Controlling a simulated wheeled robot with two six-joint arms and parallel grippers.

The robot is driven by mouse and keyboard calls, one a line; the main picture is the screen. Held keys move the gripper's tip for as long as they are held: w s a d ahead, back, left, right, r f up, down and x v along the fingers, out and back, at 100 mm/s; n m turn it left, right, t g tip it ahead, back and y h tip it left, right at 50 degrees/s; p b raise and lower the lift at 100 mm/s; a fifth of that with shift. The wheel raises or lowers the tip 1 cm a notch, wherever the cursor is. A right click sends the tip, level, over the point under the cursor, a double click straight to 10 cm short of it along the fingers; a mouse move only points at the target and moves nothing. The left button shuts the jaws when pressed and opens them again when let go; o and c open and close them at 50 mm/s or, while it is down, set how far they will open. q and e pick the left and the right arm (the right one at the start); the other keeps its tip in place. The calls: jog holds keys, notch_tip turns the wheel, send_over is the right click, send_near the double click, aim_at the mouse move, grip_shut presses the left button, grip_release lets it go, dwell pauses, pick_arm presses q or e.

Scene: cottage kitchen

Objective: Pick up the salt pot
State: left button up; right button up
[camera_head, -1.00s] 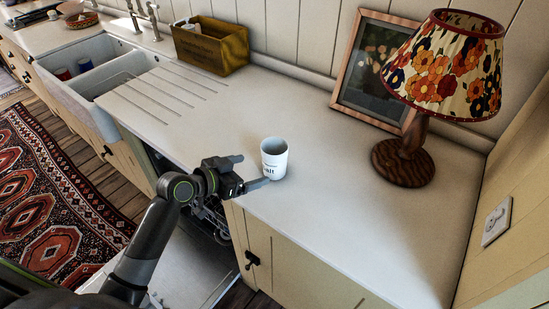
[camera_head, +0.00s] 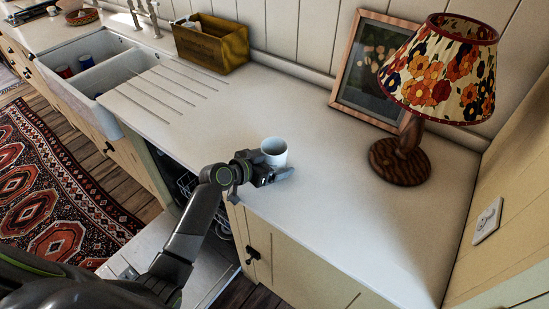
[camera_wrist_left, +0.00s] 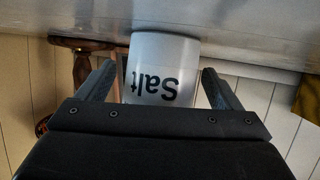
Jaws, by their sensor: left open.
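The salt pot (camera_head: 274,151) is a small white pot, open at the top, standing upright on the pale worktop near its front edge. My left gripper (camera_head: 277,173) is right in front of it and covers its lower part in the head view. In the left wrist view the pot (camera_wrist_left: 163,68) appears upside down, with the word "Salt" facing me. The open fingers of the left gripper (camera_wrist_left: 157,88) stand on either side of it, with a gap on each side. My right gripper is not in view.
A table lamp (camera_head: 405,150) with a floral shade and a framed picture (camera_head: 372,65) stand to the right and behind. A wooden box (camera_head: 211,45) is at the back left, beyond the grooved drainer beside the sink (camera_head: 92,72). The worktop (camera_head: 335,200) right of the pot is clear.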

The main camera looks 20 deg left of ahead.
pick_arm(q)
jog(key=c, duration=1.1)
jog(key=shift+r, duration=0.15)
